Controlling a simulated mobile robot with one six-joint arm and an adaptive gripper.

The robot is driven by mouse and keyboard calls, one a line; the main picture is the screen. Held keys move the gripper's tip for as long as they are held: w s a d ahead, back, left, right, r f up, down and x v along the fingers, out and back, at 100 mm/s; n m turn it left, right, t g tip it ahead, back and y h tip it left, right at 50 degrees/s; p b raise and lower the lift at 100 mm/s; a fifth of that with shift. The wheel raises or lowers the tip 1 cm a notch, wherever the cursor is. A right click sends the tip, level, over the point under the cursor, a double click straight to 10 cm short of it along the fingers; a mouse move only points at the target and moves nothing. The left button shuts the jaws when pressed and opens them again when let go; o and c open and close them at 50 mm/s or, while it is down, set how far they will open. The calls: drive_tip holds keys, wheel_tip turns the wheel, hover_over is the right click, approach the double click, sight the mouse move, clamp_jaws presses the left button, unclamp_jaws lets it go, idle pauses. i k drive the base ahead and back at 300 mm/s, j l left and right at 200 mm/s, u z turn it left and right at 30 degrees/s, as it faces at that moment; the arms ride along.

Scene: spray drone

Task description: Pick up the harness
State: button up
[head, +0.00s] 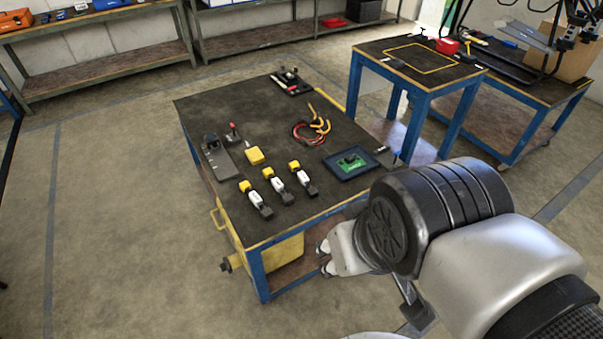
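The harness (309,134), a loose coil of red, dark and yellow cables with yellow branches, lies on the dark top of the blue-legged workbench (235,110), right of its middle. My gripper (323,258) is beyond the near right edge of that bench, at the lower middle of the view. Its two fingertips show apart, with nothing seen between them. It is well away from the harness and not touching it. My arm hides part of the gripper's back and the floor behind it.
A second blue table (385,52) stands behind. Floor at left is clear.

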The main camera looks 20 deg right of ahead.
sight(288, 198)
drive_tip(key=i+l+u, duration=1.05)
drive_tip(key=i+l, duration=0.05)
